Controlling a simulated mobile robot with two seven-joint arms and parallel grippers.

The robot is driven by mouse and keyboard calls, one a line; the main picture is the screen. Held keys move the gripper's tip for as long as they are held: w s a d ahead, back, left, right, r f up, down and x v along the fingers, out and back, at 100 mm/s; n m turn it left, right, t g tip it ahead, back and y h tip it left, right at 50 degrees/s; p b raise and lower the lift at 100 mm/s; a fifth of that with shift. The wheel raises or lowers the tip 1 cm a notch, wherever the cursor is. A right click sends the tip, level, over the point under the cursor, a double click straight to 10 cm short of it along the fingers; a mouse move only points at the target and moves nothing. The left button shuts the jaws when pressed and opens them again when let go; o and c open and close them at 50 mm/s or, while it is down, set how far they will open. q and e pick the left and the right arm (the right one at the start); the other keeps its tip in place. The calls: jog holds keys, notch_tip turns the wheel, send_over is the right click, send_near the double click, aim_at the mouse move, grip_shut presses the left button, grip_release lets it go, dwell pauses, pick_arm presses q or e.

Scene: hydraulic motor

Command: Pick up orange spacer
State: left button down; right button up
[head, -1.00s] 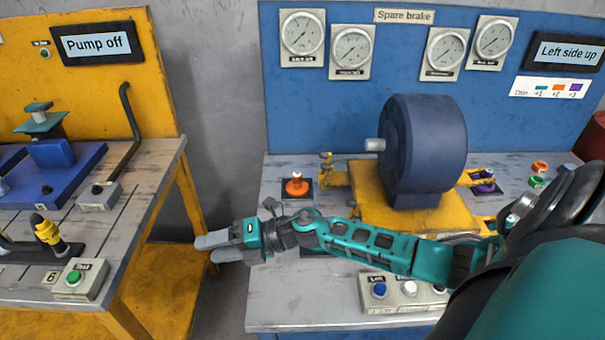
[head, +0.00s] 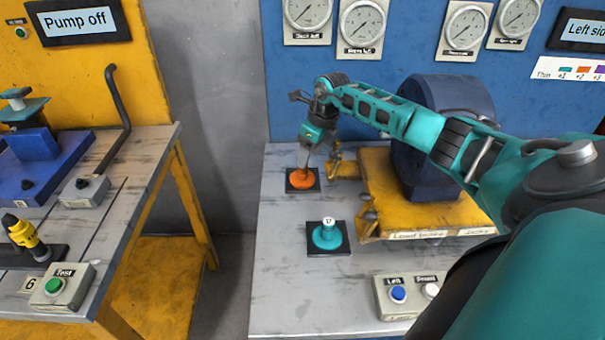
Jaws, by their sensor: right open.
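The orange spacer (head: 300,180) lies on a black square stand at the back left of the right-hand table. My right gripper (head: 305,160) points down right above it, with its grey fingers close over the spacer's top. The jaws are open, though from this side their gap is hard to see. I cannot tell whether the fingers touch the spacer or its post. My left gripper is not in view.
A teal spacer (head: 327,237) sits on another black stand in front. The dark blue motor (head: 470,100) on its yellow base (head: 385,190) stands to the right. A button box (head: 400,297) is at the front. The table's front left is clear.

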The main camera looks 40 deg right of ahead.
aim_at(306, 180)
jog(key=shift+b+x, duration=0.3)
jog(key=shift+x, duration=0.45)
jog(key=shift+f, duration=0.2)
jog(key=shift+w+f+b, duration=0.1)
jog(key=shift+w+b, duration=0.05)
jog(key=shift+b, duration=0.15)
jog(key=shift+f, duration=0.15)
jog(key=shift+w+f+b, duration=0.15)
jog(key=shift+f+b, duration=0.15)
jog(key=shift+b, duration=0.3)
jog(key=b+x, duration=0.4)
jog(key=shift+w+r, duration=0.1)
jog(key=shift+w, duration=0.1)
jog(key=shift+w+d+b, duration=0.1)
jog(key=shift+b, duration=0.2)
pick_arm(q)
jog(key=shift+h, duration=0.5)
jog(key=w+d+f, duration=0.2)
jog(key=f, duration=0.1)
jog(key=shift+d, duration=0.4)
pick_arm(e)
jog(key=shift+c, duration=0.4)
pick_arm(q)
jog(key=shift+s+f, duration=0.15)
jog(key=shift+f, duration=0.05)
pick_arm(e)
grip_shut()
